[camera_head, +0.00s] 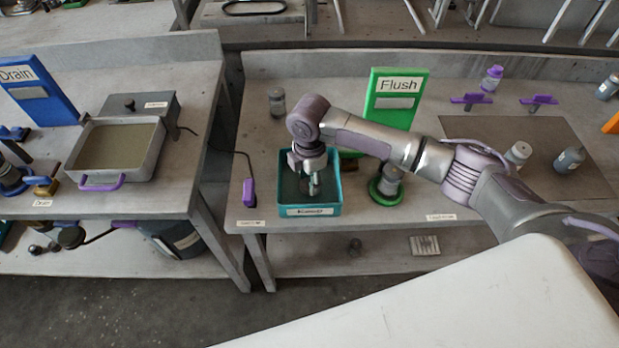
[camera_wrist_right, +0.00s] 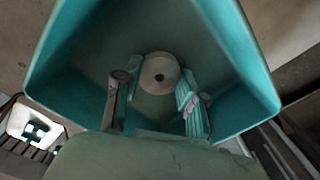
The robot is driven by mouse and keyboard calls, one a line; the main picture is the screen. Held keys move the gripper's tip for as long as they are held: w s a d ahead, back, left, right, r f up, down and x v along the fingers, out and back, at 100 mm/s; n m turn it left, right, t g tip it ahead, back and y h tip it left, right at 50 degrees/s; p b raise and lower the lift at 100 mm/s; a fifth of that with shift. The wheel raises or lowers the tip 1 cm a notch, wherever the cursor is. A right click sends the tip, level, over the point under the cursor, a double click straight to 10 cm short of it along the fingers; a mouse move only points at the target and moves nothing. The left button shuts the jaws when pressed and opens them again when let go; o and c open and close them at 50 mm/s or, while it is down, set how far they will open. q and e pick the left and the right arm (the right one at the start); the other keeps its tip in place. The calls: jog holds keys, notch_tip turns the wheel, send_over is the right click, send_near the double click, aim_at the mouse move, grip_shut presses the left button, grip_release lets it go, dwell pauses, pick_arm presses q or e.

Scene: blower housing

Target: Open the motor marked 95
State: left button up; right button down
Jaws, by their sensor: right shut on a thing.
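My right gripper (camera_head: 312,188) reaches down into a teal bin (camera_head: 335,205) on the middle bench. In the right wrist view its two fingers (camera_wrist_right: 153,108) stand on either side of a pale round part (camera_wrist_right: 159,74) with a dark centre, inside the teal walls. The gripper is shut on this part, which is partly hidden by the gripper in the head view. I cannot read a 95 on anything. Small grey cylindrical units stand at the bench's back left (camera_head: 277,101) and on the dark mat at right (camera_head: 569,160). My left gripper is not in view.
A green Flush sign (camera_head: 397,92) and a green round stand (camera_head: 385,188) are right of the bin. A purple handle (camera_head: 249,193) lies left of it. Purple fixtures (camera_head: 471,99) stand behind the mat. The Drain bench holds a metal basin (camera_head: 118,150). A gap separates the benches.

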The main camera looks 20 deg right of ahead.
jog(key=shift+f, duration=0.15)
jog(key=c, duration=0.7)
grip_release()
jog(key=shift+o, duration=0.2)
